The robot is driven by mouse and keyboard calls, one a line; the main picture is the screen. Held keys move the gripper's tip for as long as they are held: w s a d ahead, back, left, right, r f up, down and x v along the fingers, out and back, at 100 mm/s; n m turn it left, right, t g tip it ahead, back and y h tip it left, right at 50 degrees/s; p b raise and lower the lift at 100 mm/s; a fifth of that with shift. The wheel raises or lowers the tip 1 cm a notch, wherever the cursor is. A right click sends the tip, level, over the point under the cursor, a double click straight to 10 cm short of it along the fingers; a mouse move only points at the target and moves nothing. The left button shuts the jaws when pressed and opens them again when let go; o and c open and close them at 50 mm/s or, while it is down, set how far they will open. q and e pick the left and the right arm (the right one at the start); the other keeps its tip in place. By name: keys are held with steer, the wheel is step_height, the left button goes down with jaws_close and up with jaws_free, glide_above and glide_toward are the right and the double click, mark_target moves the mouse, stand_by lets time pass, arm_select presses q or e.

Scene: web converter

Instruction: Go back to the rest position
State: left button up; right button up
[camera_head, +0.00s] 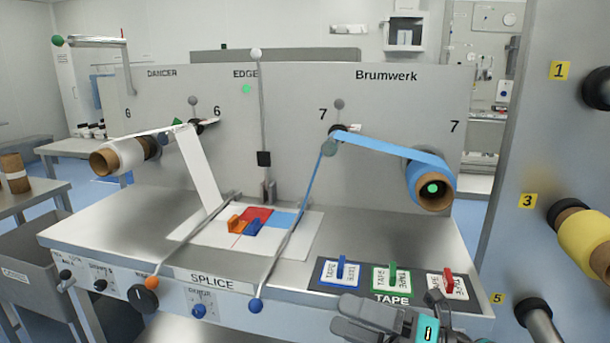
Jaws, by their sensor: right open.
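My right gripper (391,313) is at the bottom edge, in front of the tape panel (404,299) of the web converter. It is open and nothing shows between its fingers; its wrist is cut off by the frame. My left gripper is not in view. The splice table (130,222) carries a white web (199,172) from the left and a blue web (312,185) from the right. Red, orange and blue pieces lie where the webs meet.
Two levers with an orange knob (152,283) and a blue knob (256,306) stick out over the front edge. Blue, green and red tape tabs stand on the panel. A grey roll rack (545,150) stands close on the right. Clear metal lies behind the tape panel.

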steer(key=s+d+f+m+t+h, duration=0.1)
steer(key=d+f+m+t+h, duration=0.5)
steer(key=m, duration=0.7)
steer(key=s+d+f+m+t+h, duration=0.15)
steer(key=f+m+t+h, duration=0.25)
steer(key=f+m+h, duration=0.6)
steer(key=s+d+f+m+g+h, duration=0.1)
steer(key=s+d+f+m+g, duration=0.2)
steer(key=s+f+m, duration=0.7)
steer(key=m+g, duration=0.1)
steer(key=g, duration=0.1)
steer(key=shift+s+f+g, duration=0.3)
steer(key=shift+s+f, duration=0.1)
steer(key=shift+d, duration=0.1)
